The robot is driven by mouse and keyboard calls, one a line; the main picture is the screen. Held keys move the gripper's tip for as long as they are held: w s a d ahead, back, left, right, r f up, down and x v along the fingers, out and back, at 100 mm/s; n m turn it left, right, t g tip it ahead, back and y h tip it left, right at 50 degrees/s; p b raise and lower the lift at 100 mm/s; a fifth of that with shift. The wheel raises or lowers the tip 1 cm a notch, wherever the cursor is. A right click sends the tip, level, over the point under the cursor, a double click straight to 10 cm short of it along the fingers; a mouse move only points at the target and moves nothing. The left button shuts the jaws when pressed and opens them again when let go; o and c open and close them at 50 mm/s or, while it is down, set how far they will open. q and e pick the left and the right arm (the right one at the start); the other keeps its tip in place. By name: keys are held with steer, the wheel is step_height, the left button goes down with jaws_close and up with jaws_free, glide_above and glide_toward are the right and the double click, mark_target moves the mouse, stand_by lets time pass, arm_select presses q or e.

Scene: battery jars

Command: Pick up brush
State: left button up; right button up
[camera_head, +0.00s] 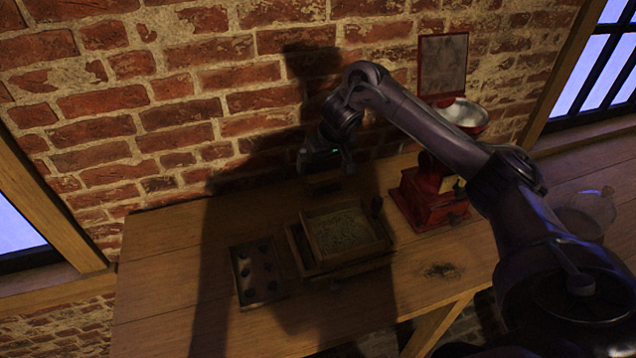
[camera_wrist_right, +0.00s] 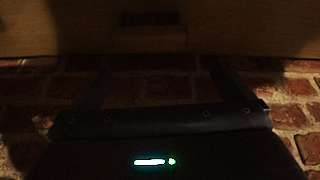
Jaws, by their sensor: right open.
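The brush (camera_head: 325,183) appears to be the small wooden block on the table near the brick wall, in shadow and hard to make out. In the wrist view the brush (camera_wrist_right: 150,38) shows as a wooden block with a dark, bristle-like strip above it. My right gripper (camera_head: 324,164) is open and empty, pointing down just above the brush in the head view. In the wrist view the spread fingers of my right gripper (camera_wrist_right: 160,83) appear short of the brush, with a gap between. My left gripper is not in view.
A wooden box with a framed top (camera_head: 312,262) stands in front of the brush. A dark panel with several knobs (camera_head: 246,292) lies left of it. A red scale-like device (camera_head: 425,205) stands to the right under my arm. The brick wall (camera_head: 210,80) is close behind.

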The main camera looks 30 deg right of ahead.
mark_target(326, 176)
steer(key=f, duration=0.1)
steer(key=d+f+b, duration=0.1)
steer(key=shift+d+f+m, duration=0.15)
steer(key=shift+f+m, duration=0.15)
steer(key=shift+w+f+b, duration=0.1)
steer(key=shift+f+b, duration=0.4)
steer(key=shift+b, duration=0.35)
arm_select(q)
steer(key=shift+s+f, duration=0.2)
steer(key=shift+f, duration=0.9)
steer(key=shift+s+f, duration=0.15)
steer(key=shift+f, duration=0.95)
arm_select(e)
steer(key=shift+x, duration=3.25)
steer(key=c, duration=0.6)
